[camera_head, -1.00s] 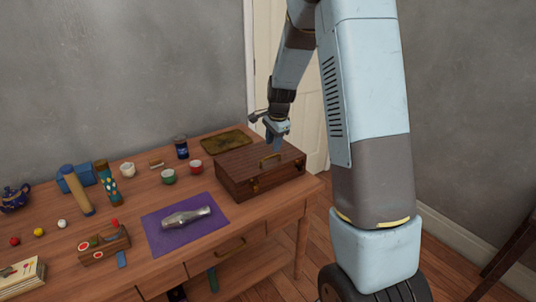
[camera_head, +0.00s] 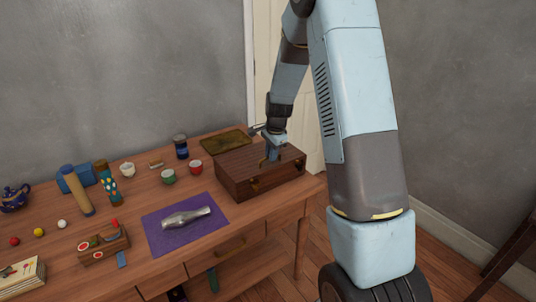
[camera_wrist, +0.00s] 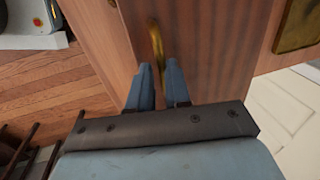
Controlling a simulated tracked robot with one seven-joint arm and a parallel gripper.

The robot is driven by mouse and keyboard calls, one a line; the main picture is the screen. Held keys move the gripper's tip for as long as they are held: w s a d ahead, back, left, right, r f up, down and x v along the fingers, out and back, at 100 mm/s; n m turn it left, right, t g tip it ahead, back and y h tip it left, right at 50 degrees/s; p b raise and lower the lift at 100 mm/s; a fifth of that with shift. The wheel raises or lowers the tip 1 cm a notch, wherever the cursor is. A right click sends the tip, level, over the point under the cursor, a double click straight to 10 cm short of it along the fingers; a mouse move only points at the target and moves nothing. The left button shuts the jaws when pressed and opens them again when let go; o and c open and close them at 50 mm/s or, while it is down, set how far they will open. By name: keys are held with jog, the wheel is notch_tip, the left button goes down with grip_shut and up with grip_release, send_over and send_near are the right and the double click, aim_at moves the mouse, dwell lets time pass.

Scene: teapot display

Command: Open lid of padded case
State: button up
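The padded case is a brown wooden box (camera_head: 235,174) with a brass handle (camera_head: 263,160) on its lid. It stands at the table's right end with its lid closed. My gripper (camera_head: 272,157) points down at the lid, right by the handle. In the wrist view, the blue fingers of my gripper (camera_wrist: 158,66) are apart, and the handle (camera_wrist: 155,38) lies edge-on in line with the gap between them. I cannot tell whether a finger touches it. The case's inside is hidden.
A purple mat (camera_head: 160,236) with a silver object (camera_head: 186,217) lies left of the case. Green (camera_head: 168,176) and red (camera_head: 195,166) cups, a dark jar (camera_head: 180,147) and a brass tray (camera_head: 225,141) stand nearby. A wall is behind the table.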

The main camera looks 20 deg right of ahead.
grip_shut()
jog(key=shift+s+d+f, duration=0.1)
jog(key=shift+s+f, duration=0.05)
jog(key=shift+f, duration=0.05)
dwell(0.7)
